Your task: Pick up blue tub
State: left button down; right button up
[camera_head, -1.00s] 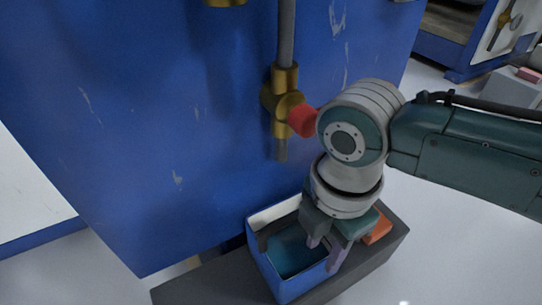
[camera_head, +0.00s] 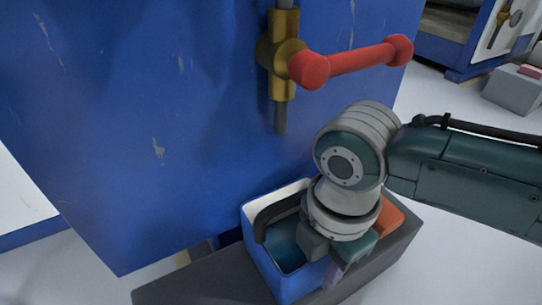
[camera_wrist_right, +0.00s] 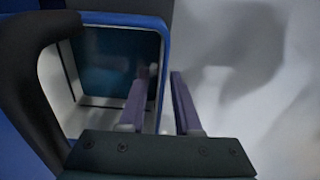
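The blue tub (camera_head: 283,277) stands upright on a dark grey block at the bottom of the head view. It has a white inner wall, a teal inside and a black arched handle (camera_head: 272,215). My right gripper (camera_head: 324,268) is low at the tub's right wall, and the wrist hides part of that side. In the right wrist view, the open fingers (camera_wrist_right: 160,82) straddle the tub's blue wall (camera_wrist_right: 165,48), one inside and one outside. I cannot tell whether they touch it. The handle (camera_wrist_right: 28,75) is left of the fingers there. My left gripper is not in view.
The dark grey block (camera_head: 205,283) carries the tub and an orange object (camera_head: 388,217) close to its right. A large blue machine cabinet (camera_head: 150,130) rises behind, with a red handle (camera_head: 355,60) on a brass fitting. Pale floor is free at the right.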

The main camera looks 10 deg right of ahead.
grip_shut()
dwell(1.2)
